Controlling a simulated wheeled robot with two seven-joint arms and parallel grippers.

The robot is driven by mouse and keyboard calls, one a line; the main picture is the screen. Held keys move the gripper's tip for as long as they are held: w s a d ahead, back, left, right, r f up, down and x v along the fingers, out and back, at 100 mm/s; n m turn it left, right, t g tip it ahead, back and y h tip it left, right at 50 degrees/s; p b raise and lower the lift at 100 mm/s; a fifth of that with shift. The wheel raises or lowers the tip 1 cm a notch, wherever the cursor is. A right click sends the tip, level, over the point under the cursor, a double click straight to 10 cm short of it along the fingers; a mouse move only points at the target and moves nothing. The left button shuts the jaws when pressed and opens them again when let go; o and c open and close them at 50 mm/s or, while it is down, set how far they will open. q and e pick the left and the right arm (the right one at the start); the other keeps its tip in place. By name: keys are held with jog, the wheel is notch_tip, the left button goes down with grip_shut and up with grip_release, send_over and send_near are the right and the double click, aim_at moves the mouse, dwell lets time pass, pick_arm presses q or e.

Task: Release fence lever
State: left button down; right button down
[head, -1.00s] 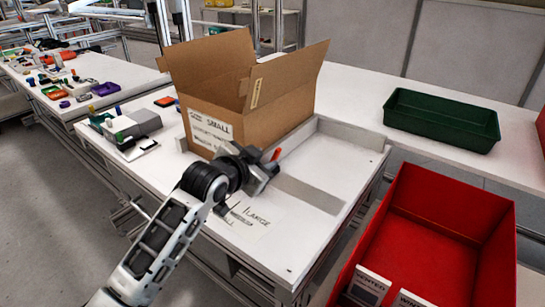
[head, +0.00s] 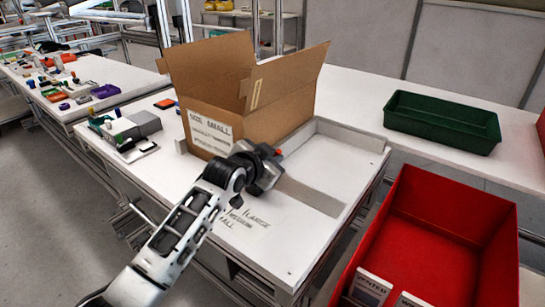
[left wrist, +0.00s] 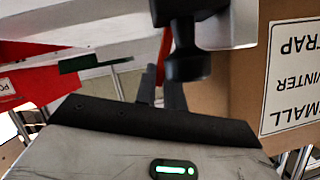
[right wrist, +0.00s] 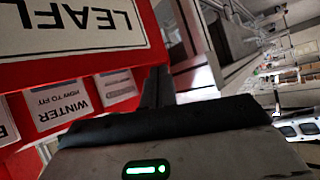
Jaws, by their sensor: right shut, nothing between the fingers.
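The lever shows as a red-orange tip (head: 279,152) just beyond my left gripper (head: 264,166), at the front of the box in the head view. In the left wrist view the red lever (left wrist: 165,45) stands beside a black knob (left wrist: 187,45). The two fingertips of my left gripper (left wrist: 162,88) are a small gap apart, with the lever's lower end in line with that gap. Whether they press on it I cannot tell. My right gripper (right wrist: 157,82) is shut and empty.
An open cardboard box (head: 285,105) with a size label stands behind my left gripper. A red bin (head: 440,215) with leaflet cards is at the right; these cards (right wrist: 115,87) are close to my right gripper. A green tray (head: 440,120) lies behind.

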pick_arm(q)
jog(key=shift+w+a+r+n+p, duration=0.15)
jog(key=shift+a+r+n+p, duration=0.15)
jog(key=shift+p, duration=0.35)
jog(key=shift+w+a+f+n+g+h, duration=0.2)
jog(key=shift+w+n+g+h, duration=0.1)
jog(key=shift+n+h, duration=0.25)
jog(key=c, duration=1.5)
grip_release()
jog(key=shift+s+r, duration=0.1)
jog(key=p+v, duration=0.1)
jog(key=v, duration=1.4)
jog(key=shift+s+a+r+p, duration=0.2)
jog(key=shift+s+a+p, duration=0.05)
jog(key=shift+s+p, duration=0.05)
